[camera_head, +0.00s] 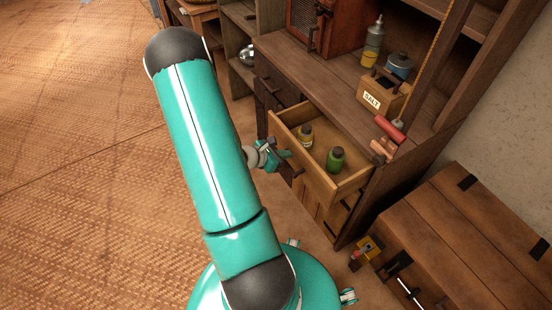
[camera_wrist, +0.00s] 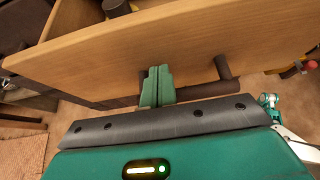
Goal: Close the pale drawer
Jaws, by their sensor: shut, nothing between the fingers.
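The pale drawer (camera_head: 308,171) stands pulled out of the dark wooden cabinet in the head view. A bottle with a yellow label (camera_head: 306,136) and a green jar (camera_head: 336,159) stand inside it. In the wrist view the pale drawer front (camera_wrist: 200,45) fills the upper part, with a dark bar handle (camera_wrist: 205,90) across its lower part. My gripper (camera_wrist: 157,80) is shut and empty, its green fingertips at the drawer front by the handle. I cannot tell whether they touch it. In the head view my gripper (camera_head: 284,155) is small, just left of the drawer front.
Open matting (camera_head: 75,160) lies to the left.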

